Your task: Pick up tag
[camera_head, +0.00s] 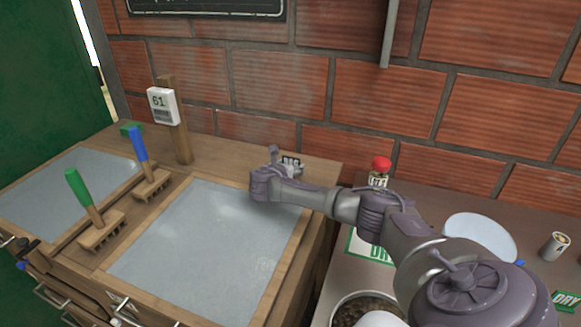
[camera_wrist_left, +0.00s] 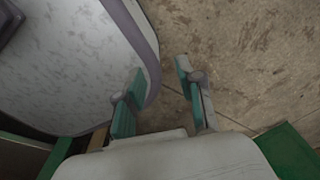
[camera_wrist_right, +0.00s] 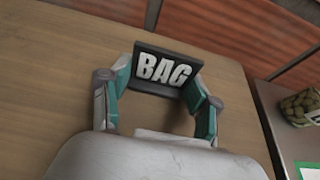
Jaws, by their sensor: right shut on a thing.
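The tag is a small dark plate with raised pale letters "BAG" (camera_wrist_right: 166,70). It stands upright at the back of the wooden bench in the head view (camera_head: 291,161), partly hidden by my right gripper. My right gripper (camera_head: 284,166) is shut on the tag; in the right wrist view its fingers (camera_wrist_right: 164,82) press on the left and right edges. I cannot tell whether the tag's lower edge touches the wood. My left gripper (camera_wrist_left: 160,68) is open and empty above a stained floor, and is not seen in the head view.
A red-capped jar (camera_head: 379,173) and white plate (camera_head: 480,236) stand right. The brick wall (camera_head: 280,80) is close behind.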

